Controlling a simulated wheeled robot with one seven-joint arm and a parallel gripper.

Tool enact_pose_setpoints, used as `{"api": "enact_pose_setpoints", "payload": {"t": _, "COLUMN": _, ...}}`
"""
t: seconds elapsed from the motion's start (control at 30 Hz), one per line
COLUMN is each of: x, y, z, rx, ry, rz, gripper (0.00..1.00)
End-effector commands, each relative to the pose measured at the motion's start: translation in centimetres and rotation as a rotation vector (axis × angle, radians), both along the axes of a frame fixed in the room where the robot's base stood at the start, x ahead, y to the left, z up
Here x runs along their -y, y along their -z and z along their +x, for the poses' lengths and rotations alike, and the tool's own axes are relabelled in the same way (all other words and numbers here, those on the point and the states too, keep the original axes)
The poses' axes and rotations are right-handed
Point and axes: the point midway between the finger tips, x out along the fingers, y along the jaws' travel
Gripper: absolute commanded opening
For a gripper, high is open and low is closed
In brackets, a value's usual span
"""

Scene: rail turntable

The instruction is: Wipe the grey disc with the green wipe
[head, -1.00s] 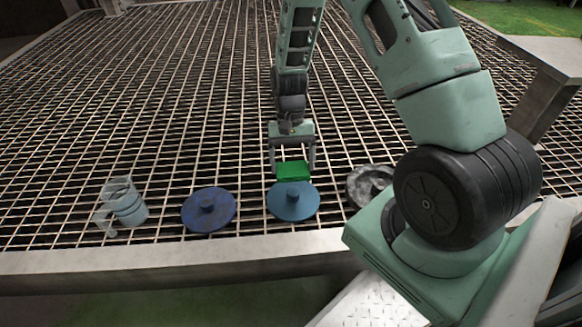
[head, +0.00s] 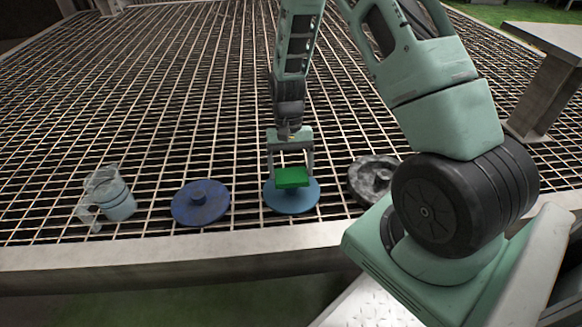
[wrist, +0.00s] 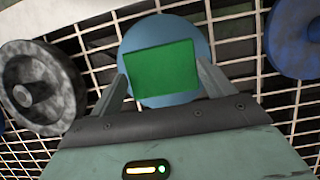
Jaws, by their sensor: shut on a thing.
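My gripper (head: 291,173) is shut on the green wipe (head: 292,178), a flat green block, and holds it over the lighter blue disc (head: 290,207). In the wrist view the wipe (wrist: 160,68) sits between the two fingers and covers the middle of that blue disc. I cannot tell whether the wipe touches the disc's knob. The grey disc (head: 368,181) is mottled, with a raised hub. It lies to the right of my gripper in the head view, its right part near my arm. In the wrist view the grey disc (wrist: 38,88) is at the left, apart from the wipe.
A dark blue disc (head: 200,212) with a knob lies left of the lighter blue one. All are on a metal grating (head: 160,100) with a pale front edge (head: 180,247). The grating behind them is clear.

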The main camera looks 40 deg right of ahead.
Motion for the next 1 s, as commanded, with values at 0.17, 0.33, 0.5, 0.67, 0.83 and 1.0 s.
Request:
{"api": "enact_pose_setpoints", "payload": {"t": 0.17, "x": 0.0, "y": -0.04, "z": 0.0, "rx": 0.0, "ry": 0.0, "rz": 0.0, "gripper": 0.63}}
{"api": "enact_pose_setpoints", "payload": {"t": 0.33, "x": 0.01, "y": -0.03, "z": 0.01, "rx": 0.0, "ry": 0.0, "rz": 0.0, "gripper": 0.63}}
{"api": "enact_pose_setpoints", "payload": {"t": 0.5, "x": 0.0, "y": 0.12, "z": 0.0, "rx": 0.0, "ry": 0.0, "rz": 0.0, "gripper": 0.63}}
{"api": "enact_pose_setpoints", "payload": {"t": 0.67, "x": 0.0, "y": 0.34, "z": 0.02, "rx": 0.0, "ry": 0.0, "rz": 0.0, "gripper": 0.63}}
{"api": "enact_pose_setpoints", "payload": {"t": 0.83, "x": 0.0, "y": 0.59, "z": 0.01, "rx": 0.0, "ry": 0.0, "rz": 0.0, "gripper": 0.63}}
{"api": "enact_pose_setpoints", "payload": {"t": 1.0, "x": 0.0, "y": 0.83, "z": 0.01, "rx": 0.0, "ry": 0.0, "rz": 0.0, "gripper": 0.63}}
